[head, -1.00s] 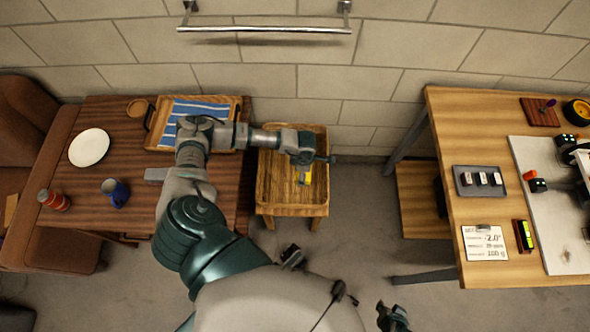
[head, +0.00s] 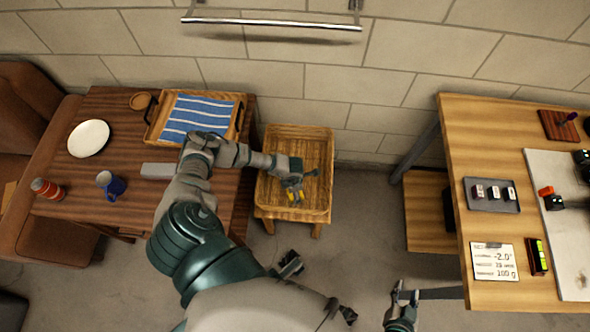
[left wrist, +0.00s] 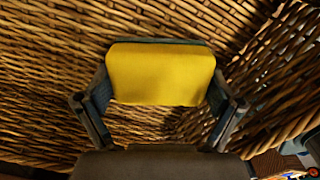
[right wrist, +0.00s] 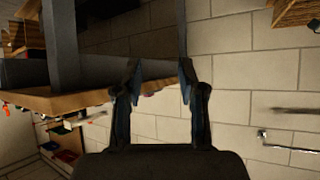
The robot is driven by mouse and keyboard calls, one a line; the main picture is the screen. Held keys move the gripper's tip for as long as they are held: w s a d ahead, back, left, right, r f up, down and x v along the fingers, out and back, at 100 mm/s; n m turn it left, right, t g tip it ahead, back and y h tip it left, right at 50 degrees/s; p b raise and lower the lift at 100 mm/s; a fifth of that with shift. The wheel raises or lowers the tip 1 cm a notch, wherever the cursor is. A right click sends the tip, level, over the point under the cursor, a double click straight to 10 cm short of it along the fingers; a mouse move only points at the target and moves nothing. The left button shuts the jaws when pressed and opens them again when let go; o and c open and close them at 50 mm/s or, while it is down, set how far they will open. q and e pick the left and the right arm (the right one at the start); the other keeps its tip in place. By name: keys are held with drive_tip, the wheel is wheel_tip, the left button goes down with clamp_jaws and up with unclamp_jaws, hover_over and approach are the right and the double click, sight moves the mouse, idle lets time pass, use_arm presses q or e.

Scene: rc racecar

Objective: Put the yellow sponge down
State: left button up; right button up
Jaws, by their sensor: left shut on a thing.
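The yellow sponge (left wrist: 160,75) is held between the fingers of my left gripper (left wrist: 158,100) in the left wrist view, with woven wicker all around. In the head view my left gripper (head: 294,186) is over the front part of a basket (head: 318,150) on a low wooden stand, and only a little of the sponge (head: 296,198) shows. I cannot tell whether the sponge touches the basket floor. My right gripper (head: 404,296) is low beside the right table in the head view. In the right wrist view its fingers (right wrist: 160,82) are apart and empty.
The brown table (head: 80,180) at left holds a plate (head: 88,138), a blue mug (head: 110,185), a red cup (head: 46,189) and a tray with a striped cloth (head: 200,116). The right workbench (head: 470,130) holds small parts. Bare floor (head: 355,215) lies between.

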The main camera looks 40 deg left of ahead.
use_arm(q)
drive_tip(key=shift+f, duration=0.2)
use_arm(e)
drive_tip(key=shift+w+r, duration=0.2)
drive_tip(key=shift+r, duration=0.05)
drive_tip(key=shift+a, duration=0.1)
use_arm(q)
drive_tip(key=shift+a+f, duration=0.1)
drive_tip(key=shift+f, duration=0.05)
drive_tip(key=o, duration=0.6)
use_arm(e)
drive_tip(key=shift+w+a, duration=0.15)
drive_tip(key=shift+a, duration=0.05)
